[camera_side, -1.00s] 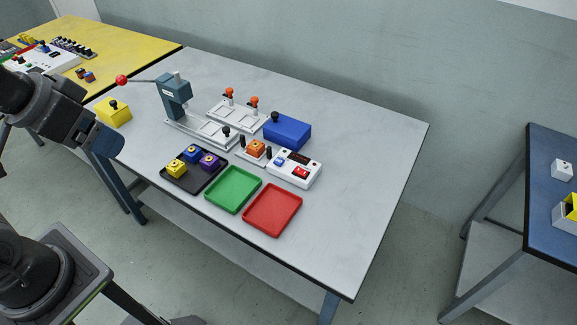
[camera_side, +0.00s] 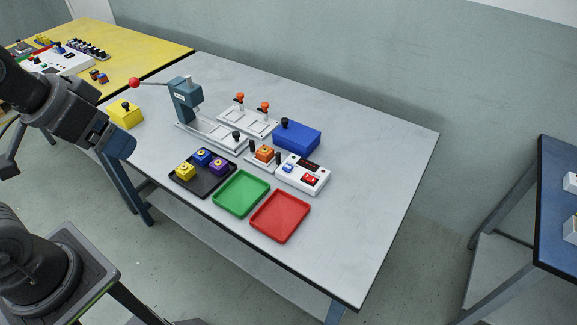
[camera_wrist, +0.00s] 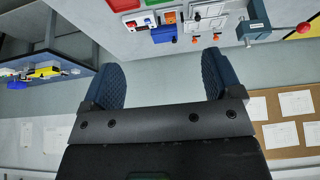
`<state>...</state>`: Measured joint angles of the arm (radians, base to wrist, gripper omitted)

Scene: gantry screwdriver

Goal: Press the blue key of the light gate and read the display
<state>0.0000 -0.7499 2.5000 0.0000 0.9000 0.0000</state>
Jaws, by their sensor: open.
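The light gate is a white box (camera_side: 317,182) with a dark display (camera_side: 309,165), a blue key (camera_side: 288,168) and a red key (camera_side: 310,178). The display is too small to read. An orange block (camera_side: 264,154) sits between two dark posts beside the box. My gripper (camera_side: 120,145) is at the left, off the table's left end and well away from the gate. In the wrist view my gripper (camera_wrist: 163,70) is open and empty, its blue fingers wide apart. There the blue key (camera_wrist: 149,22) shows at the top, beyond the fingers; nothing touches it.
A black tray (camera_side: 203,190) with several coloured blocks, a green tray (camera_side: 241,194) and a red tray (camera_side: 280,216) lie along the front. A blue box (camera_side: 297,136), a fixture with orange-topped clamps (camera_side: 247,121) and a lever press (camera_side: 187,101) stand behind. The table's right side is clear.

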